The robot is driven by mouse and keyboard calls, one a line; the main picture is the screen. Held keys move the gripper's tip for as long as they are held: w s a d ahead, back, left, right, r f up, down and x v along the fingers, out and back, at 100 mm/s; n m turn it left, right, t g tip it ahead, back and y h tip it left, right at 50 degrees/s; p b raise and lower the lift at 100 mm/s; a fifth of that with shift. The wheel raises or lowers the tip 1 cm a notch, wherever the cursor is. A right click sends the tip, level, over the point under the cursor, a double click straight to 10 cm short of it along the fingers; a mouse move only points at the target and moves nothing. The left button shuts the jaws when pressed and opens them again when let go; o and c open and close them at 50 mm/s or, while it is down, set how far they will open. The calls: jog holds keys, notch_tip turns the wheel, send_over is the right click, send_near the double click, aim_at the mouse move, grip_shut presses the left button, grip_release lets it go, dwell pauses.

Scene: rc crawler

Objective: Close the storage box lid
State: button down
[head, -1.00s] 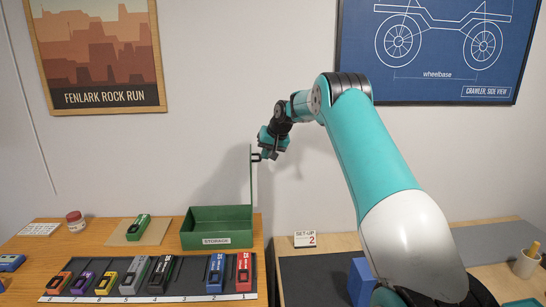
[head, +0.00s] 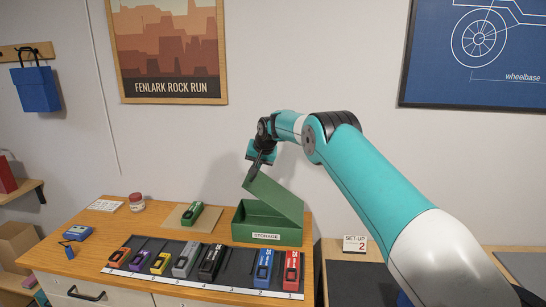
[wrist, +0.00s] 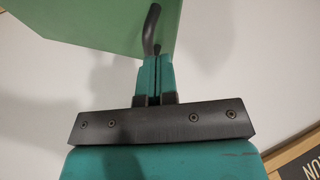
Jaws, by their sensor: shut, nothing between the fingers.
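The green storage box (head: 267,237) stands at the back right of the wooden table, with a "STORAGE" label on its front. Its green lid (head: 277,196) is tilted, its left edge raised and its right side low at the box's right side. In the wrist view the lid (wrist: 90,22) fills the upper left, with a dark curved handle (wrist: 151,28) at its edge. My gripper (head: 256,168) is at the lid's raised edge. In the wrist view its fingers (wrist: 157,58) are together and empty, right by the handle; I cannot tell whether they touch it.
A "SET-UP 2" sign (head: 355,244) stands to the right.

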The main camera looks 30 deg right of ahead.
aim_at(248, 176)
jog(key=a+f, duration=0.1)
jog(key=w+f, duration=0.1)
jog(key=w+a+f, duration=0.1)
jog(key=shift+a+f+b, duration=0.3)
jog(key=shift+a, duration=0.05)
jog(key=shift+w+a+f, duration=0.25)
jog(key=shift+a+f, duration=0.05)
jog(key=shift+f, duration=0.2)
jog(key=shift+w+a+f, duration=0.2)
jog(key=shift+a+f, duration=0.1)
jog(key=shift+f, duration=0.2)
